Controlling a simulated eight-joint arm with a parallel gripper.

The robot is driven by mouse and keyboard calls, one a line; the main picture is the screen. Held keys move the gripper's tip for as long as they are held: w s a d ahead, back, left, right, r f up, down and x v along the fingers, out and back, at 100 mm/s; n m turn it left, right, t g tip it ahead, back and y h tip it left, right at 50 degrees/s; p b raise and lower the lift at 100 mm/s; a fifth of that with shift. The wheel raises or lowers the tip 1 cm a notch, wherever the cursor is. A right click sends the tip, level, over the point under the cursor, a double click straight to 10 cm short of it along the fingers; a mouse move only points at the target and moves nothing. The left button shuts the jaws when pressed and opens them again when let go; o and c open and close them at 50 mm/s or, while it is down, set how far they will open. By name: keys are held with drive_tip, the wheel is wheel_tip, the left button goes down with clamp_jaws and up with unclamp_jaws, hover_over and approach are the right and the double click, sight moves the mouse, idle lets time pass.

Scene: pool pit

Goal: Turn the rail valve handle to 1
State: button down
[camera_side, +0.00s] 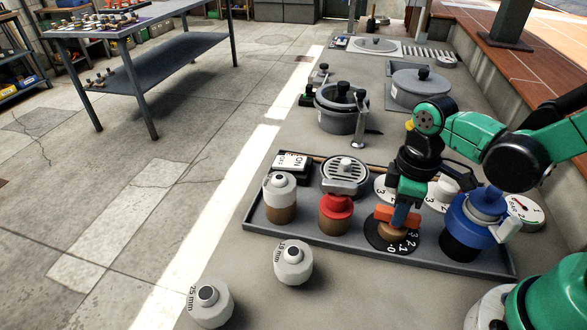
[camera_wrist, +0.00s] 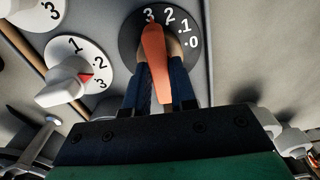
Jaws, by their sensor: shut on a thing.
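The orange valve handle (camera_side: 398,216) sits on a round black dial (camera_side: 380,240) with white marks 0, 1, 2 and 3, in the grey tray. In the wrist view the handle (camera_wrist: 155,55) lies over the black dial (camera_wrist: 128,42), and its narrow tip is just below the 3. The 2, 1 and 0 show to the right of it. My gripper (camera_side: 402,212) reaches down from above and is shut on the handle. In the wrist view my gripper's two fingers (camera_wrist: 160,72) stand on either side of the handle, hiding the lower part of the dial.
A white dial knob with a red pointer (camera_wrist: 66,88) stands close on the left in the wrist view. In the side view, a red-topped valve (camera_side: 337,210) and a blue valve (camera_side: 472,222) flank the handle. The tray rim (camera_side: 330,247) runs in front.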

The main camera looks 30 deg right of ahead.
drive_tip(key=m, duration=1)
drive_tip(key=shift+m, duration=0.4)
idle(0.4)
drive_tip(key=c, duration=0.7)
unclamp_jaws()
drive_tip(key=shift+r, duration=2.8)
